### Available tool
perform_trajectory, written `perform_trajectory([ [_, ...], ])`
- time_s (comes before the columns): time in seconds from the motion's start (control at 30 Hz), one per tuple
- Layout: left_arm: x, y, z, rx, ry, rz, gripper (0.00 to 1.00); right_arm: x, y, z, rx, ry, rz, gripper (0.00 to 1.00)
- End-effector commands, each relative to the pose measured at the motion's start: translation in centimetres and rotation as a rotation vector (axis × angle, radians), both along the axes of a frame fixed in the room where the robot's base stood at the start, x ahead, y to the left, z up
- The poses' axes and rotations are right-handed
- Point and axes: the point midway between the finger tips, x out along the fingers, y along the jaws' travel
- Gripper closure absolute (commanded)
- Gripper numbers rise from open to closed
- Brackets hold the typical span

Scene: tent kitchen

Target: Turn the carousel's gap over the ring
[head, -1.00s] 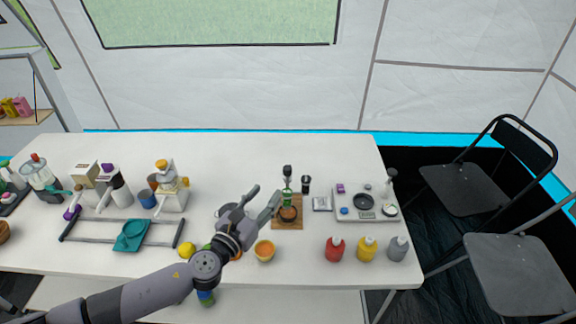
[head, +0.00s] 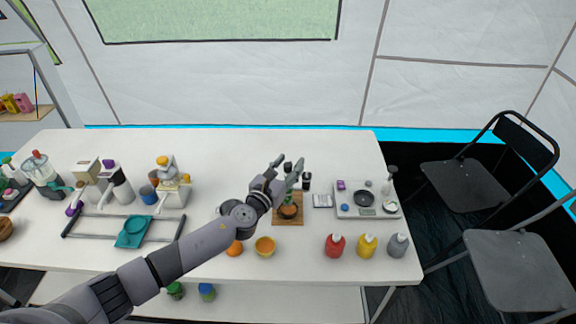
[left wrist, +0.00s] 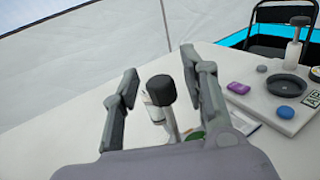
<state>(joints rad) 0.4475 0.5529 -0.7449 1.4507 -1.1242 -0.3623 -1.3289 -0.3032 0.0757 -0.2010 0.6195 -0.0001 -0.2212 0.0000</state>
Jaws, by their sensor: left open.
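My left gripper (head: 287,165) is open over the back of a small wooden board (head: 281,220), its fingers pointing away from me. The board bears a brown round piece (head: 289,211) and an upright, black-topped piece, partly hidden by the fingers. In the left wrist view, a black-capped post (left wrist: 161,90) shows between the open fingers (left wrist: 158,74); I cannot tell whether they touch it. A grey round thing (head: 226,207) lies partly behind my arm. I cannot make out for certain which thing is the carousel, nor its gap or the ring. My right gripper is not in view.
Right of the wooden board stands a white panel (head: 349,212) with a black round dish (head: 363,198) and a purple block (head: 341,185). The table's back is clear.

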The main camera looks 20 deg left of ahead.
Motion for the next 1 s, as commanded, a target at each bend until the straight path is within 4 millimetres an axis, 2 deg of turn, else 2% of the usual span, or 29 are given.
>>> perform_trajectory([
  [0.07,-0.02,0.02,-0.01,0.000,0.000,0.000,0.62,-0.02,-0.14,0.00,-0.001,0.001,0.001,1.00],
  [0.63,-0.04,0.07,-0.01,0.000,0.000,0.001,1.00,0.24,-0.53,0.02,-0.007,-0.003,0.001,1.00],
  [1.0,-0.05,0.06,0.09,-0.002,0.001,0.026,1.00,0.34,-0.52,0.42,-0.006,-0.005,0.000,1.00],
])
